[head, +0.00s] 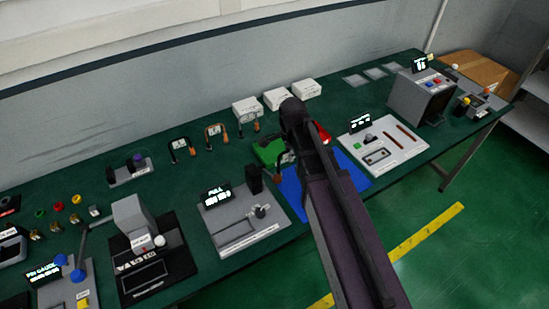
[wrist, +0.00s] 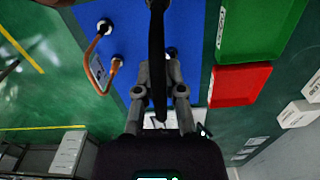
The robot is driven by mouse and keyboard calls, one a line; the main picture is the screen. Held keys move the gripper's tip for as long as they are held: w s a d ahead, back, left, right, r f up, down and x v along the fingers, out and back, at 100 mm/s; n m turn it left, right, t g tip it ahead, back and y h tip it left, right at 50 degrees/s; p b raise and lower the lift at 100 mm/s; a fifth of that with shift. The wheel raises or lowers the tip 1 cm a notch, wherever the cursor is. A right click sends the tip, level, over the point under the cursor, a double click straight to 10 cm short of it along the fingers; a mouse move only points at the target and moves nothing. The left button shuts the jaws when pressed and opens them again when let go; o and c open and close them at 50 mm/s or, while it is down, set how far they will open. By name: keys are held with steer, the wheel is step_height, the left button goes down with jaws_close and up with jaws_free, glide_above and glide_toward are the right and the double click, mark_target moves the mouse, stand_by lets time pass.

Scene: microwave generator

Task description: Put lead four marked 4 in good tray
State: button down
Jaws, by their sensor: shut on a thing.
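My gripper (wrist: 158,92) is shut on a dark, strap-like lead (wrist: 157,45) that runs up between its fingers in the wrist view. No number on it is readable. In the head view my arm hides most of the gripper. A green tray (head: 268,151), its white label unreadable, lies beside the gripper; it also shows in the wrist view (wrist: 255,30). A red tray (head: 323,134) is next to it, also in the wrist view (wrist: 240,85). Another lead with an orange cable (wrist: 95,50) and a pale tag shows over the blue mat (wrist: 130,15).
Leads (head: 182,148) and (head: 216,132) stand at the bench's back, near white boxes (head: 277,98). A pull tester (head: 240,215) stands left of the mat. A grey panel (head: 383,142) and a grey instrument (head: 420,95) stand to the right.

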steer(key=shift+w+a+f+n+b, duration=0.3)
steer(key=shift+w+a+f+b, duration=0.15)
steer(key=shift+a+f, duration=0.2)
steer(key=shift+w+a+f+n+b, duration=0.3)
steer(key=shift+a+f+b, duration=0.2)
steer(key=shift+f, duration=0.25)
steer(key=shift+w, duration=0.1)
steer(key=w+a+f+b, duration=0.1)
steer(key=w+a, duration=0.2)
steer(key=w, duration=1.1)
steer(key=shift+a+f, duration=0.15)
steer(key=shift+a, duration=0.05)
steer(key=shift+w, duration=0.1)
steer(key=f+b, duration=0.2)
steer(key=w+f+b, duration=0.1)
steer(key=b, duration=0.1)
steer(key=shift+w+a+f, duration=0.1)
steer(key=shift+a+f, duration=0.05)
steer(key=shift+f, duration=0.2)
steer(key=shift+f, duration=0.1)
steer(key=c, duration=0.7)
jaws_free()
steer(key=shift+c, duration=0.2)
